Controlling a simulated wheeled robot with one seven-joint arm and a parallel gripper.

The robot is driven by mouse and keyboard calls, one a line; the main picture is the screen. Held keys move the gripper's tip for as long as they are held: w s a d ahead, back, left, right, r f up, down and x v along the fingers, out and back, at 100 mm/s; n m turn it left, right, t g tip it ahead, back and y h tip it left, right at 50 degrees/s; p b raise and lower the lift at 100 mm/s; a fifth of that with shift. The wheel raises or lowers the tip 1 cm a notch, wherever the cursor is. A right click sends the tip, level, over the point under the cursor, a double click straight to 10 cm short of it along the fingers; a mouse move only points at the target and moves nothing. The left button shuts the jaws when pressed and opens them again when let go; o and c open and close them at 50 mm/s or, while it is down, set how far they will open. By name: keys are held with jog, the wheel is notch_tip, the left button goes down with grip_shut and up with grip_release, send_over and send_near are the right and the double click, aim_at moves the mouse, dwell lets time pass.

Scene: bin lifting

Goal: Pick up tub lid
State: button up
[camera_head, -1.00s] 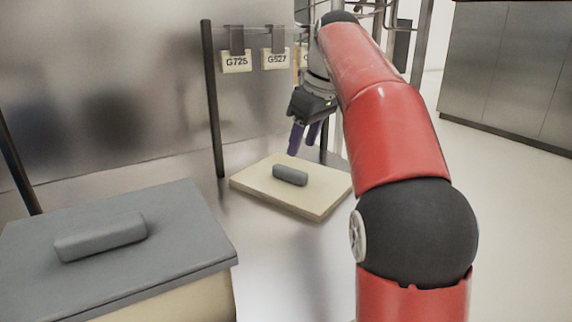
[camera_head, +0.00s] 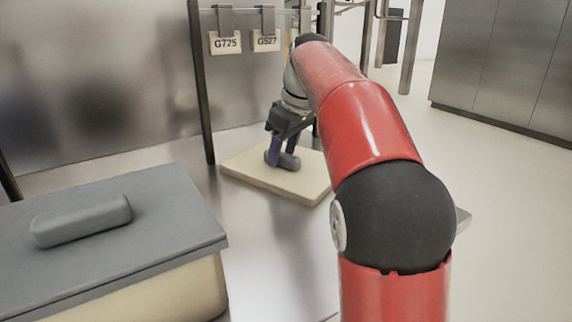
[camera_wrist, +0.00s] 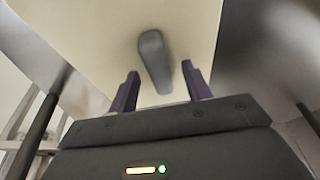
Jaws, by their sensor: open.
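The tub lid (camera_head: 250,177) is a flat cream slab with a rounded grey handle (camera_head: 288,162) on top. It lies on the metal surface in the middle of the head view. My gripper (camera_head: 281,159) points down at the handle, with its purple fingers open on either side of it. In the wrist view the cream lid (camera_wrist: 105,40) fills the upper middle and the grey handle (camera_wrist: 154,60) stands ahead of and between the open fingertips (camera_wrist: 160,70). Whether the fingers touch the handle cannot be told.
A cream tub (camera_head: 180,295) with a grey lid (camera_head: 150,235) and grey handle stands at the front left. A rack with dark posts (camera_head: 201,90) and hanging tags (camera_head: 225,43) rises behind the cream lid. Bare metal surface (camera_head: 265,245) lies in front.

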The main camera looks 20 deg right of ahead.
jog(key=shift+f, duration=0.25)
dwell(0.5)
grip_shut()
jog(key=shift+r, duration=0.1)
